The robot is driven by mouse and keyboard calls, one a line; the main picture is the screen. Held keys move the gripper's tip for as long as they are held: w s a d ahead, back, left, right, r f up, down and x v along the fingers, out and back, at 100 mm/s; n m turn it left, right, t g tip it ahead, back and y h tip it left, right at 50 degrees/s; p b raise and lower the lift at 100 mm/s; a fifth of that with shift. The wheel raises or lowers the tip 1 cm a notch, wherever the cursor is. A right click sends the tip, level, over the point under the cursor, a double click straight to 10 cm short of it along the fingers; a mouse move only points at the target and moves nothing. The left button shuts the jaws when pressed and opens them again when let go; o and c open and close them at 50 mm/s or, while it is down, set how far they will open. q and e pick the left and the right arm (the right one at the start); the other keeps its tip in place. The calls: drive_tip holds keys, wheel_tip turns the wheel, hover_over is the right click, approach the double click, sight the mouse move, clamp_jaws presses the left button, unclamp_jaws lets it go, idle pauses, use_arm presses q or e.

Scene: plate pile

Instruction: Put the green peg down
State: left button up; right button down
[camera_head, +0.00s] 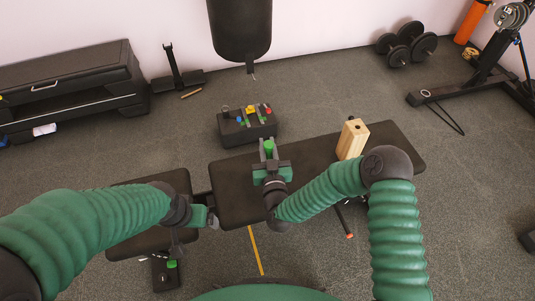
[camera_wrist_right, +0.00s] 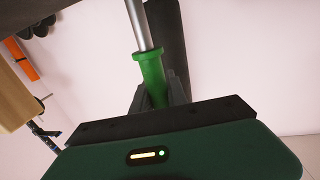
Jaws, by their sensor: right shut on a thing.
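The green peg (camera_head: 268,146) is held in my right gripper (camera_head: 269,158), above the far edge of the black bench. In the right wrist view the green peg (camera_wrist_right: 151,72) is between the two dark fingers (camera_wrist_right: 158,98), which are shut on it. A silver metal rod (camera_wrist_right: 138,25) extends from its collar toward the top of that view. My left gripper (camera_head: 208,216) is by the gap between the bench's two pads; its fingers are too small and partly hidden to tell whether they are open.
A long black bench pad (camera_head: 310,165) carries a wooden block (camera_head: 352,139) to the right. Behind the bench is a black box (camera_head: 235,133) with small coloured items on top. A punching bag (camera_head: 240,30) hangs beyond. Dumbbells (camera_head: 405,45) lie on the floor at back right.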

wheel_tip(320, 180, down, 3)
drive_tip(key=shift+w+f+b, duration=0.15)
drive_tip(key=shift+b, duration=0.9)
drive_tip(key=c, duration=1.3)
unclamp_jaws()
drive_tip(key=shift+f, duration=0.1)
